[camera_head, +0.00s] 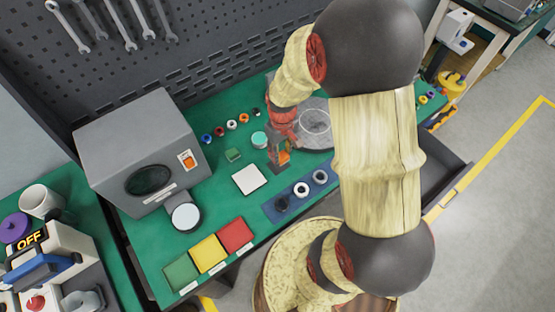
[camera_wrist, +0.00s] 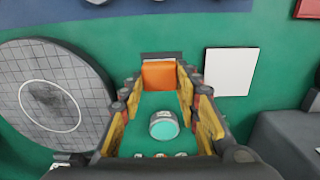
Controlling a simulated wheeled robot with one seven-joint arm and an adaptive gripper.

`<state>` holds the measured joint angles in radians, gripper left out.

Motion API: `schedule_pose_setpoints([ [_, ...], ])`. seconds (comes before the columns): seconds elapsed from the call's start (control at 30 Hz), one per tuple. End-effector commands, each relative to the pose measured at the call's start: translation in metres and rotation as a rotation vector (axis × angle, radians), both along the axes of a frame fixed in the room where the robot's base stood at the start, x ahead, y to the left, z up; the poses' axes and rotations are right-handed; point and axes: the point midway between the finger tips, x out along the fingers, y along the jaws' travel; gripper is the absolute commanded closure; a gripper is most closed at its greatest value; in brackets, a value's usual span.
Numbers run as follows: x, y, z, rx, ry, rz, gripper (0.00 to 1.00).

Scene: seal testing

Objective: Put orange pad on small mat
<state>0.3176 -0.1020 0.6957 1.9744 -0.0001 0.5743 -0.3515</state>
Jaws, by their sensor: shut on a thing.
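The orange pad (camera_wrist: 159,75) is between the fingertips of my gripper (camera_wrist: 160,82) in the wrist view, and the gripper is shut on it. In the head view, my gripper (camera_head: 280,158) points down over the green table, and a bit of the orange pad (camera_head: 284,157) shows between the fingers. I cannot tell how high the pad is above the table. A small white square mat (camera_head: 250,179) lies bare, left of and nearer than my gripper. It also shows right of the pad in the wrist view (camera_wrist: 231,72).
A round grey plate (camera_head: 317,130) lies right of my gripper. A teal-topped round piece (camera_head: 259,139) and a small green block (camera_head: 233,155) stand to its left. A blue strip (camera_head: 300,193) holds rings. Green, yellow and red squares (camera_head: 235,235) line the front edge. A grey machine (camera_head: 140,145) stands left.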

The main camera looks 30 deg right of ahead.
Motion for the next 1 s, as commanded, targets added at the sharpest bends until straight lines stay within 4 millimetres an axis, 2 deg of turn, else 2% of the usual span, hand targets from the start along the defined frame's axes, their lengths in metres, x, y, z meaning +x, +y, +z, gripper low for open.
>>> schedule_pose_setpoints([
  [0.03, 0.004, 0.001, -0.007, 0.0, 0.001, 0.001, 0.92],
  [0.27, 0.013, 0.003, -0.017, 0.0, 0.0, 0.0, 0.92],
  [0.5, 0.017, 0.004, -0.05, 0.0, 0.001, 0.0, 0.92],
  [0.93, 0.017, 0.004, -0.054, 0.0, 0.0, 0.0, 0.92],
  [0.97, 0.017, 0.004, -0.054, 0.0, 0.0, 0.0, 0.66],
  [1.0, 0.017, 0.004, -0.053, 0.0, -0.001, 0.0, 0.64],
])
